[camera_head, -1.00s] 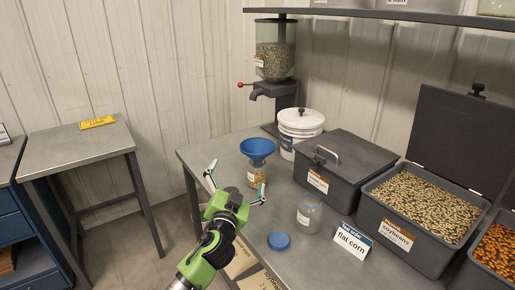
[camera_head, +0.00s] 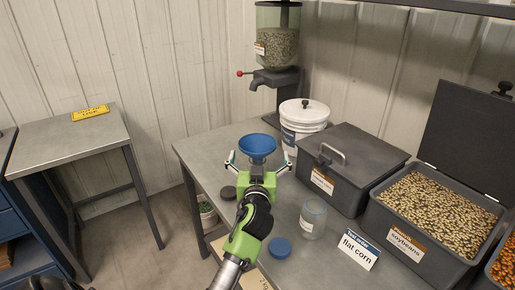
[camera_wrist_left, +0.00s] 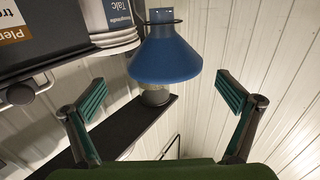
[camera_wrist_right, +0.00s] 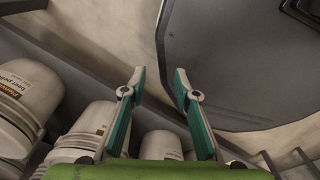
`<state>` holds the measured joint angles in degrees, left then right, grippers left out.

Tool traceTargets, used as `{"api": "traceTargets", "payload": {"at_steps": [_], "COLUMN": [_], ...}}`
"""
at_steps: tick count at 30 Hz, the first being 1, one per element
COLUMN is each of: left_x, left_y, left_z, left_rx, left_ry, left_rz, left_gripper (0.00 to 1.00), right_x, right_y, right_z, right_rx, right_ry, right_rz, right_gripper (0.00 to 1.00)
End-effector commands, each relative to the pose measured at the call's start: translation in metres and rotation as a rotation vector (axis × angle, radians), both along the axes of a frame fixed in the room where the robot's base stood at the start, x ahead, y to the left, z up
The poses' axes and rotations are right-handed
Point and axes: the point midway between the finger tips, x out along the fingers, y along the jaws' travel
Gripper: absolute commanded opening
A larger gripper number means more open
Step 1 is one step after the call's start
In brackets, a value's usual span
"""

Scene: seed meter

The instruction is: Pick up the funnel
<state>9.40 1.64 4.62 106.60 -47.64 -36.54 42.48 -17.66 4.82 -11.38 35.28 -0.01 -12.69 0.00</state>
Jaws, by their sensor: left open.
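The blue funnel (camera_head: 258,147) stands wide end up near the left end of the metal bench. In the head view my left gripper (camera_head: 259,161) hides what is below it. My left gripper is open and empty, with one finger on each side of the funnel, apart from it. In the left wrist view the funnel (camera_wrist_left: 165,55) shows between and beyond the open fingers (camera_wrist_left: 163,97); the picture looks upside down, with the funnel's narrow end at the top. My right gripper (camera_wrist_right: 160,75) shows only in its wrist view, open and empty.
A white bucket (camera_head: 303,122), a closed dark bin (camera_head: 350,160) and a seed dispenser (camera_head: 277,50) stand behind.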

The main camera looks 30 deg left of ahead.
Motion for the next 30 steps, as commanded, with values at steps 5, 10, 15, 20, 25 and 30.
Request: {"api": "traceTargets", "payload": {"at_steps": [5, 10, 15, 20, 25, 30], "left_x": [0.01, 0.021, 0.038, 0.05, 0.052, 0.051], "left_y": [0.007, 0.018, 0.032, 0.039, 0.04, 0.04], "left_z": [0.001, 0.004, 0.003, 0.002, 0.001, 0.001], "left_rx": [0.0, 0.004, 0.003, 0.002, 0.001, 0.001], "left_ry": [0.0, 0.001, 0.001, 0.001, 0.001, 0.001], "left_rz": [0.001, 0.002, 0.001, 0.001, 0.001, 0.001], "left_gripper": [1.0, 1.0, 1.0, 1.0, 1.0, 0.87], "right_x": [0.007, 0.011, 0.011, 0.011, 0.011, 0.011], "right_y": [0.0, 0.001, 0.003, 0.007, 0.009, 0.009], "right_z": [0.003, 0.011, 0.019, 0.021, 0.021, 0.021], "right_rx": [0.001, 0.003, 0.004, 0.009, 0.011, 0.011], "right_ry": [-0.009, -0.016, -0.017, -0.017, -0.016, -0.016], "right_rz": [0.0, -0.001, -0.001, -0.001, -0.001, -0.001], "right_gripper": [0.28, 0.28, 0.28, 0.28, 0.28, 0.28]}}
